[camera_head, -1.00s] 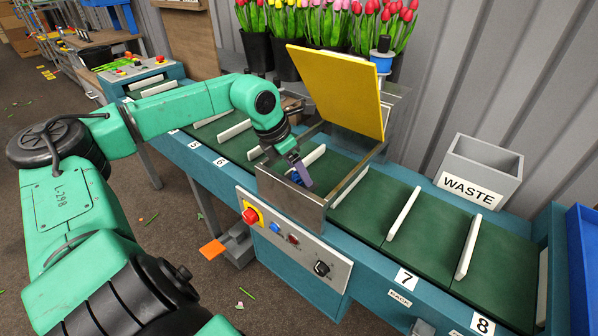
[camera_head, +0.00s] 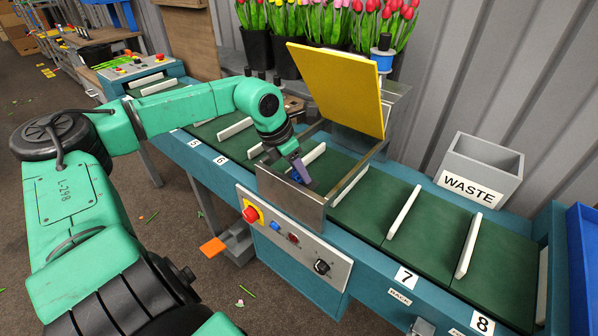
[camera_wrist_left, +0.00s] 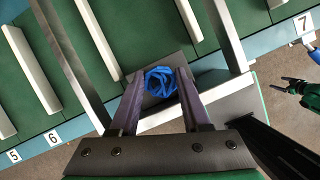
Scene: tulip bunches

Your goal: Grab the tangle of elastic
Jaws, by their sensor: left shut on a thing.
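The tangle of elastic (camera_wrist_left: 160,81) is a small blue knot of loops in the left wrist view. It sits between the two purple fingertips of my left gripper (camera_wrist_left: 161,88), which is shut on it. In the head view my left gripper (camera_head: 300,172) points down inside the metal frame of the machine on the conveyor. Only a little of the blue tangle (camera_head: 295,177) shows there beside the fingers. My right gripper (camera_wrist_left: 287,85) shows small at the right of the left wrist view, its fingers apart and empty, over the floor. It is out of the head view.
A raised yellow lid (camera_head: 336,88) stands just behind my left gripper. Metal frame walls (camera_head: 290,203) surround it. White dividers (camera_head: 403,213) cross the green belt. A grey WASTE bin (camera_head: 481,170) stands at the right rear, and tulip buckets (camera_head: 258,50) stand behind.

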